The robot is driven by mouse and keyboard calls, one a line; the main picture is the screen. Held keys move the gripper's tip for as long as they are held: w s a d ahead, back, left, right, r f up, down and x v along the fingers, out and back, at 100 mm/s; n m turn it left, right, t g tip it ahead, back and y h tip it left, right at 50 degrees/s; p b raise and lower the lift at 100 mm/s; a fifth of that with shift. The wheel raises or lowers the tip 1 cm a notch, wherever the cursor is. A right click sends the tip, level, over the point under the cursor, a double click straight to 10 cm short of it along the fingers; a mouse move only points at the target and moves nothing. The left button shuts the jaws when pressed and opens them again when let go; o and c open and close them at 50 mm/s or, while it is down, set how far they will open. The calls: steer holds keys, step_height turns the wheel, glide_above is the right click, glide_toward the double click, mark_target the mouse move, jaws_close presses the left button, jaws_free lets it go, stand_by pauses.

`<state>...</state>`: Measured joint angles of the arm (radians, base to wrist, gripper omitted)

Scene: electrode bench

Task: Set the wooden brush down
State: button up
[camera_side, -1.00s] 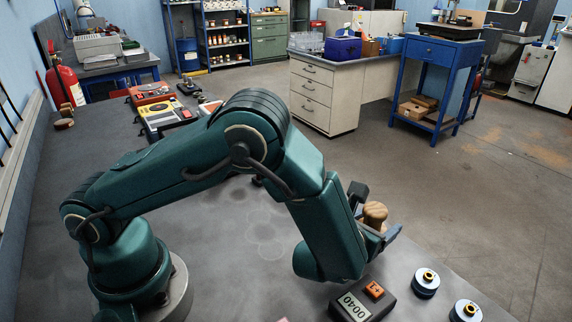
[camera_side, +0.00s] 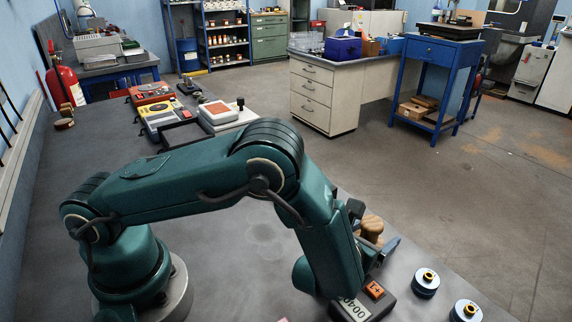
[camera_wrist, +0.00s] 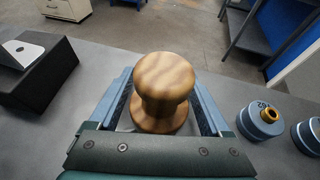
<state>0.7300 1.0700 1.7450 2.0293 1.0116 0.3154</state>
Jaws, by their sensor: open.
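The wooden brush (camera_wrist: 164,85) is a brown, knob-shaped piece with a round top, a narrow waist and a wider foot. In the wrist view it stands between the two blue fingers of my gripper (camera_wrist: 163,105), which are open with a gap visible beside its waist. It appears upright on the grey bench. In the side view the brush (camera_side: 372,228) shows only in part beside my gripper (camera_side: 375,245); my arm and the near finger hide its lower part.
A dark box with an orange switch and a number display (camera_side: 364,302) sits close below my gripper. Two blue-grey discs with brass centres (camera_side: 426,282) (camera_side: 468,311) stand to the right. Colourful instruments (camera_side: 162,117) lie at the bench's far end. The bench's right edge is near.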

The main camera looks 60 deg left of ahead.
steer(key=shift+r, duration=0.15)
steer(key=shift+s+d+r, duration=0.1)
steer(key=shift+s+r, duration=0.05)
steer(key=shift+s, duration=0.1)
steer(key=v, duration=1.1)
steer(key=shift+s+r, duration=0.15)
steer(key=shift+s, duration=0.05)
